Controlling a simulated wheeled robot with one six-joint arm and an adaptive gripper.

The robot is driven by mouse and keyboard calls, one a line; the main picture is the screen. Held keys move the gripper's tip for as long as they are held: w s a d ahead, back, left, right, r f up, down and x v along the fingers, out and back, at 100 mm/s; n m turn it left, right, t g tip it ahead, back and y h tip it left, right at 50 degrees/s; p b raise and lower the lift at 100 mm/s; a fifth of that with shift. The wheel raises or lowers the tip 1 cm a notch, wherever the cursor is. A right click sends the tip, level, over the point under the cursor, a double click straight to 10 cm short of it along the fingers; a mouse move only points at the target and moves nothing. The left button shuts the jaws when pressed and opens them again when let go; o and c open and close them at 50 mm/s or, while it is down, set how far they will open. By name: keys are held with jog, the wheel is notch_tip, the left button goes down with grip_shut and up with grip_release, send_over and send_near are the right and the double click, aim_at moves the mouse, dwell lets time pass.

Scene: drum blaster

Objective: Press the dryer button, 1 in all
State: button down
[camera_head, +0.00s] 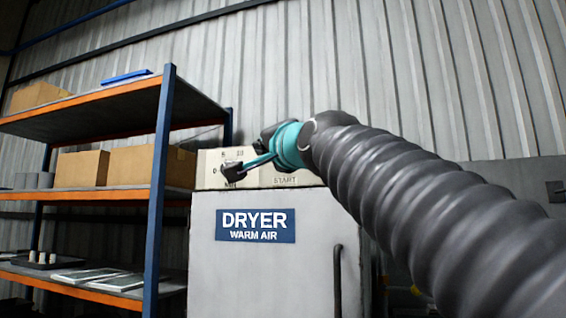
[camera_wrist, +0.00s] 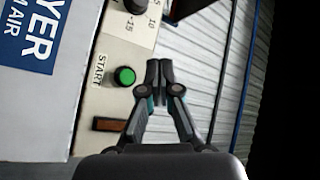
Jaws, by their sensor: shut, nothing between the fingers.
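The green dryer button (camera_wrist: 124,76) sits on the pale control panel (camera_wrist: 106,60) beside the word START in the wrist view. My gripper (camera_wrist: 158,68) is shut and empty, its fingertips together just right of the button in that picture, apart from it in the image. The distance between them in depth is hard to tell. In the camera_head view, my gripper (camera_head: 234,172) is in front of the panel (camera_head: 208,157) on top of the grey dryer (camera_head: 204,285). The START label shows there, but the button is hidden behind my gripper and arm.
A dark dial knob (camera_wrist: 135,6) with numbers and an orange rectangular piece (camera_wrist: 108,124) flank the button on the panel. A shelf rack (camera_head: 158,170) with cardboard boxes (camera_head: 138,165) stands left of the dryer. A corrugated wall (camera_head: 300,60) is behind.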

jog(key=w+d, duration=0.3)
jog(key=w, duration=0.5)
jog(key=shift+b, duration=0.3)
dwell(1.2)
jog(key=shift+w+d, duration=0.1)
jog(key=shift+w, duration=0.3)
